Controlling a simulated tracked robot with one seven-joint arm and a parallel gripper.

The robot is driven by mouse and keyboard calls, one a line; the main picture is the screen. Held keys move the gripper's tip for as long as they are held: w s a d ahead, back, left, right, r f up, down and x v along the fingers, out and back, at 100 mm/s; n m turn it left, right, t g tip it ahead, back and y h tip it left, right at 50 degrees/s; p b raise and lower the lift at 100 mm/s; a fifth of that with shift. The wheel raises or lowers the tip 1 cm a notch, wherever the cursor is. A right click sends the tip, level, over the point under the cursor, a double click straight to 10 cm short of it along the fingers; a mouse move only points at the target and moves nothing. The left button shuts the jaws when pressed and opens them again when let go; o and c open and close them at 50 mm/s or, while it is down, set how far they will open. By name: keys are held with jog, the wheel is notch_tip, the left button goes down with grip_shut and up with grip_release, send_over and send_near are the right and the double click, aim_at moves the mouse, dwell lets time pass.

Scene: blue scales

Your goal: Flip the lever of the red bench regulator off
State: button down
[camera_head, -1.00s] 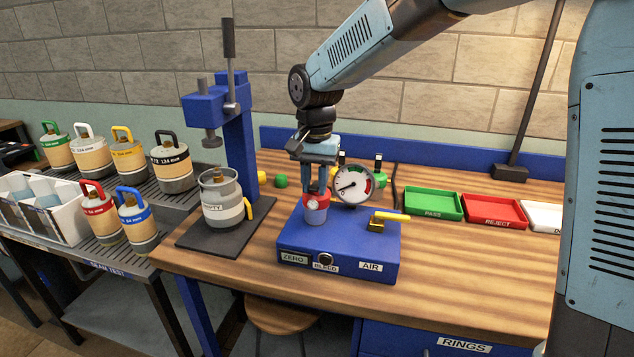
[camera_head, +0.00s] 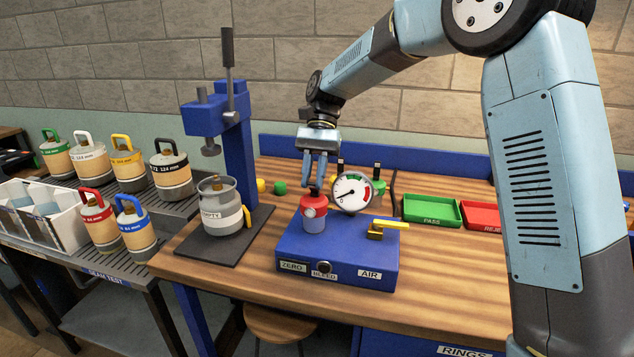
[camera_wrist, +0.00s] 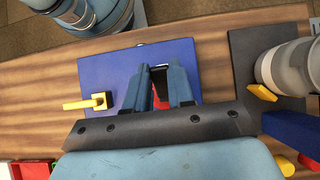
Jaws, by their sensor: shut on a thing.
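A yellow lever (camera_head: 390,225) sits on the right of the box, pointing right, apart from my gripper. It also shows in the wrist view (camera_wrist: 85,103).
A large gauge (camera_head: 352,192) stands close to the right of the regulator. A grey canister (camera_head: 222,212) sits under the blue press (camera_head: 238,130) at left. Green (camera_head: 432,210) and red (camera_head: 481,216) trays lie right. Wood right of the box is clear.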

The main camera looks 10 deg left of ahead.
aim_at(313, 183)
jog(key=w+g, duration=0.1)
jog(key=g, duration=0.1)
jog(key=w+g, duration=0.1)
jog(key=g, duration=0.2)
jog(key=shift+w+d, duration=0.15)
jog(key=shift+w, duration=0.05)
jog(key=shift+w+f+g+y, duration=0.1)
jog(key=shift+w+g+y, duration=0.2)
jog(key=shift+g, duration=0.45)
jog(key=shift+w+f+g+y, duration=0.1)
jog(key=shift+w+g, duration=0.25)
jog(key=shift+g, duration=0.7)
jog(key=c, duration=1)
grip_release()
jog(key=shift+w, duration=0.1)
jog(key=shift+o, duration=0.2)
jog(key=shift+r, duration=0.1)
